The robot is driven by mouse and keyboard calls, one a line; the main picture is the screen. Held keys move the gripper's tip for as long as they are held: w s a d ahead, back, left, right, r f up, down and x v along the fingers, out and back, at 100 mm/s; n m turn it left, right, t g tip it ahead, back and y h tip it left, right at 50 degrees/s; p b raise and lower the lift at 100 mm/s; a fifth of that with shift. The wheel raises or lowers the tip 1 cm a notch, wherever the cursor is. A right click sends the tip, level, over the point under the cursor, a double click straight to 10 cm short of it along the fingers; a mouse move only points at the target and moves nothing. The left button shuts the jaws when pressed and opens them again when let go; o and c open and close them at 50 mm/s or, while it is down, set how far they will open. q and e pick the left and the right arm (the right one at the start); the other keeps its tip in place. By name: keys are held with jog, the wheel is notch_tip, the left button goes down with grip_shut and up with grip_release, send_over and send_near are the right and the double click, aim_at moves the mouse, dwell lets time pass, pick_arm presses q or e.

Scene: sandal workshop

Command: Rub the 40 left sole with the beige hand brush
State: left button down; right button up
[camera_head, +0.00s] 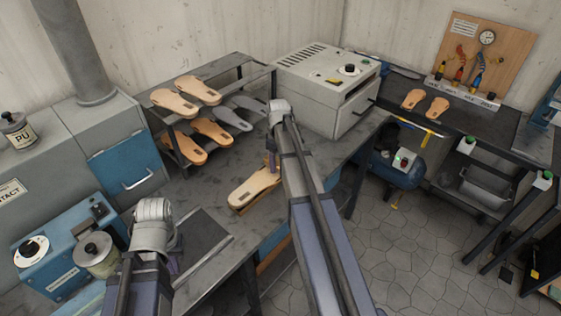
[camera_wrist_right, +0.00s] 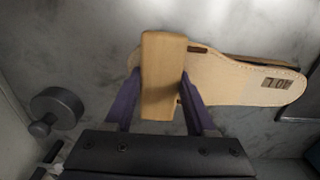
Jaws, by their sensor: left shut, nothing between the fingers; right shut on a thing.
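The 40 left sole (camera_head: 252,189) lies flat on the grey bench, tan, with its marked heel to the lower left. In the right wrist view the sole (camera_wrist_right: 235,83) shows its mark upside down, and the brush covers its other end. My right gripper (camera_head: 271,165) is at the sole's far end. It is shut on the beige hand brush (camera_wrist_right: 163,75), a plain wooden block between the purple fingers. Whether the brush touches the sole I cannot tell. My left gripper (camera_head: 173,265) is shut and empty, low over the left front of the bench, partly hidden by its arm.
A rack (camera_head: 244,86) with several tan and grey soles stands behind. A grey machine (camera_head: 318,88) stands at the back, and a blue device (camera_head: 62,258) with a pot (camera_head: 97,254) at front left. Two soles lie on the right bench (camera_head: 461,117).

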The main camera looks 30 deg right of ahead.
aim_at(264, 179)
jog(key=shift+s+a, duration=0.2)
jog(key=shift+a, duration=0.3)
jog(key=shift+s+a, duration=0.2)
jog(key=shift+a, duration=0.75)
jog(key=shift+s+a, duration=0.1)
jog(key=shift+s+a, duration=0.3)
jog(key=shift+a, duration=0.5)
jog(key=shift+a, duration=0.15)
jog(key=shift+s+a+r, duration=0.15)
jog(key=shift+s+a, duration=0.1)
jog(key=shift+a, duration=0.55)
